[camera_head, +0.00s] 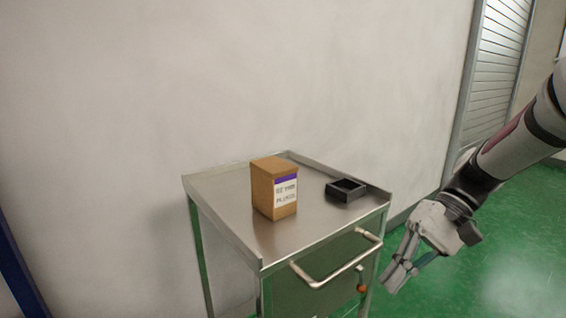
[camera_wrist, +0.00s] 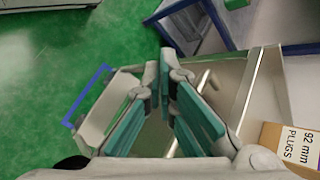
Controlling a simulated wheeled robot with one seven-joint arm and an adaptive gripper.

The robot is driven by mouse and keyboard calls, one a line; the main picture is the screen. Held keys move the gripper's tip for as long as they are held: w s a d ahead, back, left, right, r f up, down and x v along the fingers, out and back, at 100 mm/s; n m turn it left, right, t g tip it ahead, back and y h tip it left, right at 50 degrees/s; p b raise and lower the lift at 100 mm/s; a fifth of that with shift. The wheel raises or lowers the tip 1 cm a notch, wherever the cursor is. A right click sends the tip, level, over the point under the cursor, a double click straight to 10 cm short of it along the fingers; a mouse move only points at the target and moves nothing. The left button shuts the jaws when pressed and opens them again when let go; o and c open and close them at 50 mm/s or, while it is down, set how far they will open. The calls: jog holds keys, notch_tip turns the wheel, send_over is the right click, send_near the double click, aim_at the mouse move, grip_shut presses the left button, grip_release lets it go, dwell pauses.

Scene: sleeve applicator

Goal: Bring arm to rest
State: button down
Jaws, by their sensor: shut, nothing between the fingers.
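My gripper (camera_head: 391,284) hangs at the right end of the metal cart in the head view, beside its handle and apart from the box. It points down and left. In the wrist view the fingers of my gripper (camera_wrist: 166,62) come together at the tips with nothing between them. My arm reaches in from the upper right of the head view.
A metal cart (camera_head: 228,207) stands against the white wall. On it are a brown labelled box (camera_head: 264,190), also in the wrist view (camera_wrist: 277,134), and a black open tray (camera_head: 345,190). A cart handle (camera_head: 340,271) juts out near my gripper. Green floor lies right.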

jog(key=s+r+t+h, duration=0.2)
jog(key=s+h, duration=0.2)
jog(key=s, duration=0.8)
jog(key=s+r+t+h, duration=0.15)
jog(key=s+h, duration=0.25)
jog(key=s, duration=0.8)
notch_tip(320, 180, up, 33)
jog(key=n+t+p, duration=0.1)
jog(key=t+p, duration=0.3)
jog(key=p, duration=2.8)
jog(key=shift+s+d+r+t+h, duration=0.15)
jog(key=shift+r+t+h, duration=0.05)
jog(key=shift+t+h, duration=0.15)
